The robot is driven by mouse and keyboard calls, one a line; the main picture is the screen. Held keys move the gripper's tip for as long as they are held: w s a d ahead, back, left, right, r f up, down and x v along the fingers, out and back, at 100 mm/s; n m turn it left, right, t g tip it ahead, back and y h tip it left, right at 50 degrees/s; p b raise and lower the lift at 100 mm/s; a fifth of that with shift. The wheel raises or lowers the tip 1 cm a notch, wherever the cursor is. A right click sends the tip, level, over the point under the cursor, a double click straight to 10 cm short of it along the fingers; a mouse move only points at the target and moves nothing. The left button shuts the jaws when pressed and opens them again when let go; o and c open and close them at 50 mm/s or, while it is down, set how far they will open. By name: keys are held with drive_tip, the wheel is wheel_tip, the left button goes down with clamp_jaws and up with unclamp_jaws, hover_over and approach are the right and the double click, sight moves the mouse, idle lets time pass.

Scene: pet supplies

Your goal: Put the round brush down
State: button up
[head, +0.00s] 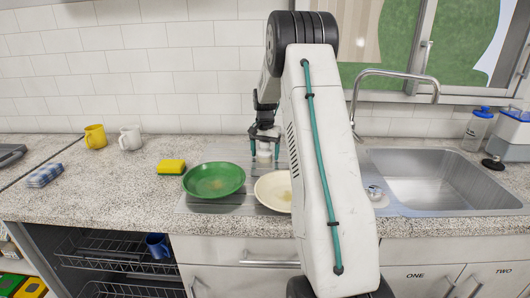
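My gripper (265,148) points down over the back of the metal drainboard, behind the plates. A small pale, roundish thing (264,155) shows between its two teal-tipped fingers; it looks like the round brush. The fingers appear to be shut on it. Its bristles are too small to make out, and I cannot tell whether its underside touches the surface. My arm hides part of the area just right of it.
A green plate (213,180) and a cream plate (272,191), partly behind my arm, lie on the drainboard (240,208). A yellow sponge (171,167), two mugs (95,137) and a folded cloth (44,175) are left. The sink (432,180) and faucet (398,76) are right.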

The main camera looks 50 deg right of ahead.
wheel_tip(320, 180, up, 12)
drive_tip(key=shift+f, duration=0.1)
drive_tip(key=s+a+r+n, duration=0.2)
drive_tip(key=s+a+r, duration=0.2)
drive_tip(key=a, duration=0.4)
drive_tip(key=s+a+r+n, duration=0.2)
drive_tip(key=s+a+r, duration=0.1)
drive_tip(key=a, duration=0.6)
drive_tip(key=s+a+r+n, duration=0.2)
drive_tip(key=s+a+r, duration=0.2)
drive_tip(key=a, duration=0.4)
drive_tip(key=s+a+f+n, duration=0.3)
drive_tip(key=s+a, duration=0.4)
drive_tip(key=s, duration=0.4)
drive_tip(key=s+a+f+n+t, duration=0.1)
drive_tip(key=s+a+f+n, duration=0.2)
drive_tip(key=s+a, duration=0.5)
drive_tip(key=s+n, duration=0.1)
drive_tip(key=s, duration=0.2)
drive_tip(key=shift+s+a+f, duration=0.3)
drive_tip(key=shift+f, duration=0.05)
